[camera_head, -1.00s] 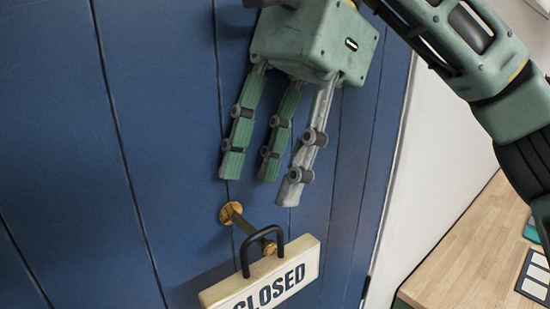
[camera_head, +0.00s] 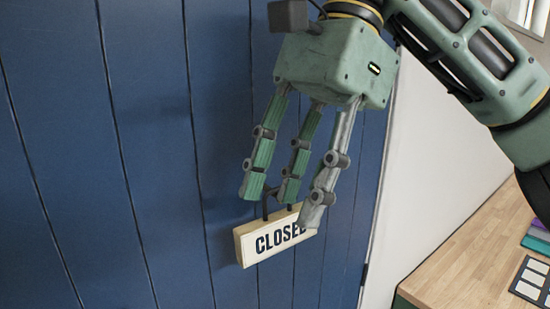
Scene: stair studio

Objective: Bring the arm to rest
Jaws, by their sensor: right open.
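My right gripper (camera_head: 286,208) is in the middle of the head view, its fingers pointing down, spread and empty. Its arm comes in from the upper right. Behind its fingertips a cream sign reading "CLOSED" (camera_head: 255,245) hangs against the blue panelled door (camera_head: 150,130). The fingers cover the sign's top right and most of its dark handle and the peg. I cannot tell whether a fingertip touches the sign. My left gripper is not in view.
A wooden table (camera_head: 455,255) stands at the lower right, with a card of pale squares (camera_head: 530,282) and purple and teal items (camera_head: 537,235) at its edge. A white wall (camera_head: 420,180) is between door and table. The door's left side is clear.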

